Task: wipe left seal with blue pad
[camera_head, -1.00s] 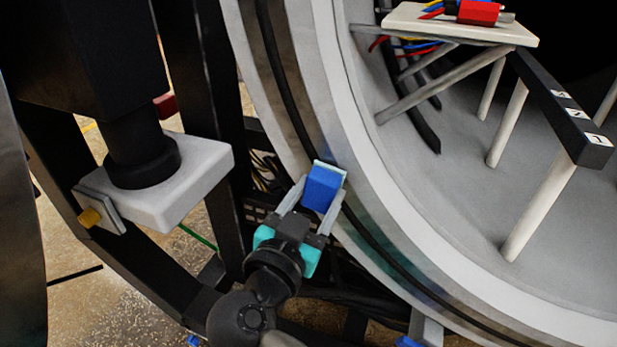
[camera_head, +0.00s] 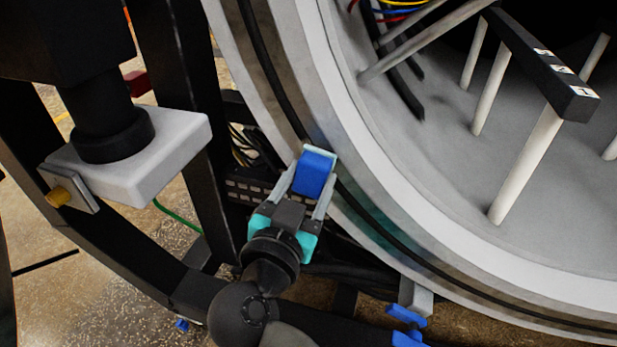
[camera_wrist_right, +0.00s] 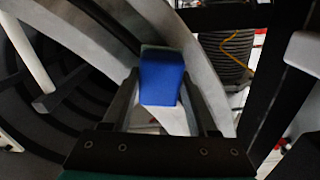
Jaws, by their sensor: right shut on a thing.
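My right gripper (camera_head: 308,182) is shut on the blue pad (camera_head: 313,174), a blue block with a pale green-white face at its far end. The pad also shows between the fingers in the right wrist view (camera_wrist_right: 161,80). It is at the lower left part of the round furnace opening's rim. The seal is the dark line (camera_head: 266,70) running round that pale flange; the pad covers a short stretch of it. The pad's far face looks at or very near the flange, but contact cannot be told. My left gripper is not in view.
A white block (camera_head: 150,165) with a brass-coloured knob (camera_head: 60,196) stands at the left under a black column. Inside the chamber, pale rods (camera_head: 525,165) hold a black labelled bar (camera_head: 545,70). Black frame beams and cables lie behind my right arm. A blue-handled part (camera_head: 408,315) is below the flange.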

